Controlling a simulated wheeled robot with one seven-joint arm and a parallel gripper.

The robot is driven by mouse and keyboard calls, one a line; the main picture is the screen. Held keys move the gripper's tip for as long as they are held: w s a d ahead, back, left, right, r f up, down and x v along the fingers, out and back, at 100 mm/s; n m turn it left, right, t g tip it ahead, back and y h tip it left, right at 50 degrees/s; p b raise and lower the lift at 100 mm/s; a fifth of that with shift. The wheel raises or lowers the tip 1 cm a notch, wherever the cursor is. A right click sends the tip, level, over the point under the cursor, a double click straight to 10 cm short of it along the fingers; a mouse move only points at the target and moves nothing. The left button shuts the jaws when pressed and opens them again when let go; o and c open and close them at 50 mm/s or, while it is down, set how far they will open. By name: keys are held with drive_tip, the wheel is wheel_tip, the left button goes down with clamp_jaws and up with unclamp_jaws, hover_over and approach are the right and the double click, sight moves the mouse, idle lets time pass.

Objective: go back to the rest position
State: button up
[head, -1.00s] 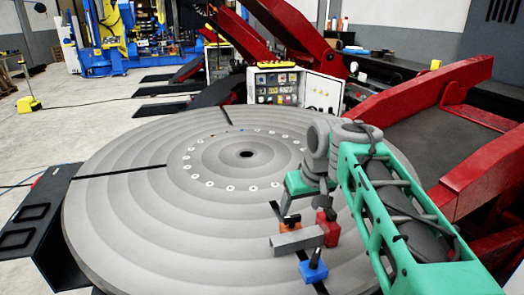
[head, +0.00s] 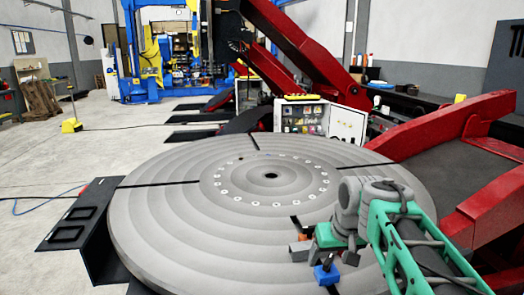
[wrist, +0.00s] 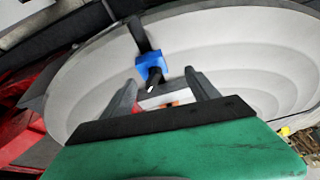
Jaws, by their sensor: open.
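My gripper (head: 330,238) is in front of the fixtures on the round grey turntable (head: 160,215) in the head view and covers part of them. In the wrist view its two dark fingers (wrist: 160,92) are spread apart. A grey bar (wrist: 158,100) shows in the gap between them; I cannot tell whether it lies within their reach. In the head view only the bar's left end (head: 299,250) shows. A blue clamp (head: 327,273) with a black knob sits at the near side of the bar, and also shows in the wrist view (wrist: 149,66). An orange block (head: 303,237) is partly hidden.
A red tilting frame (head: 430,140) rises at the right, close to my arm. An open control box (head: 325,120) stands behind the turntable. A black bracket (head: 85,225) juts out at the left.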

drive_tip(key=shift+m+g, duration=0.5)
drive_tip(key=s+f, duration=0.1)
drive_tip(key=f, duration=0.1)
drive_tip(key=s+f, duration=0.1)
drive_tip(key=s, duration=0.1)
drive_tip(key=s+f, duration=0.1)
drive_tip(key=f, duration=0.1)
drive_tip(key=shift+s+d+f, duration=0.3)
drive_tip(key=s+f+g+p, duration=0.1)
drive_tip(key=s+f, duration=0.3)
drive_tip(key=s, duration=0.4)
drive_tip(key=s+a+r+t+p, duration=0.1)
drive_tip(key=s+a+r+p, duration=0.1)
drive_tip(key=s, duration=0.3)
drive_tip(key=shift+a+r+h+p, duration=0.2)
drive_tip(key=shift+r+h+p, duration=0.1)
drive_tip(key=shift+r, duration=0.4)
